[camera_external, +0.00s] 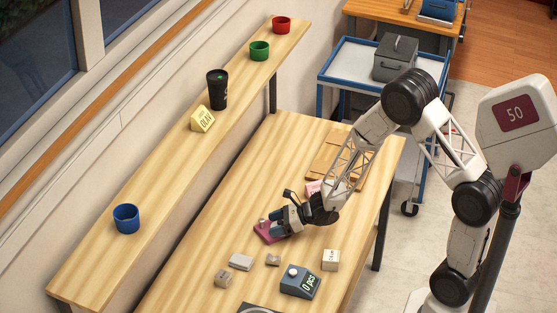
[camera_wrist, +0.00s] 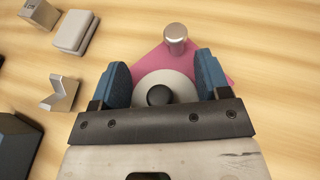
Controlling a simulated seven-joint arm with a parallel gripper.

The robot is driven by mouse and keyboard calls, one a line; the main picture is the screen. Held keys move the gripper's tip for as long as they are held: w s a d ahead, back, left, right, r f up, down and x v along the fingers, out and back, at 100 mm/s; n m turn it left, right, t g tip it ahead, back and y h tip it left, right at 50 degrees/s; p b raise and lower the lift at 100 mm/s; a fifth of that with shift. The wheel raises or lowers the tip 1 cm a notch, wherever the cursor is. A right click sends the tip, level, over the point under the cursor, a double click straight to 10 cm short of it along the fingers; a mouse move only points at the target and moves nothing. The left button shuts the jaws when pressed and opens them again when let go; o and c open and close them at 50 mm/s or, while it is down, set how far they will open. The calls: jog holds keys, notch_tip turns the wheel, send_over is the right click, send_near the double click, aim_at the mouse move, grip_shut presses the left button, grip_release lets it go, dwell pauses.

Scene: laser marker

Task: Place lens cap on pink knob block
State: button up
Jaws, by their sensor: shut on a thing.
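The pink knob block (camera_wrist: 215,64) lies on the table with a silver upright knob (camera_wrist: 176,36) near its far side. It also shows in the external view (camera_external: 263,233), at the fingertips. The lens cap, which I take to be the pale grey disc (camera_wrist: 178,82) with a black round centre (camera_wrist: 159,95), sits between my blue fingers. My gripper (camera_wrist: 163,72) is shut on the disc's sides, and in the external view my gripper (camera_external: 277,223) is low over the block. The disc covers part of the block. I cannot tell whether they touch.
A brown board (camera_external: 327,155) lies behind. A shelf at left holds a blue cup (camera_external: 126,219).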

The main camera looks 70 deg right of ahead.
jog(key=shift+f, duration=0.15)
jog(key=o, duration=0.9)
jog(key=shift+s+r, duration=0.15)
jog(key=shift+r, duration=0.05)
jog(key=shift+v, duration=5.85)
jog(key=shift+d, duration=0.1)
jog(key=shift+r, duration=0.1)
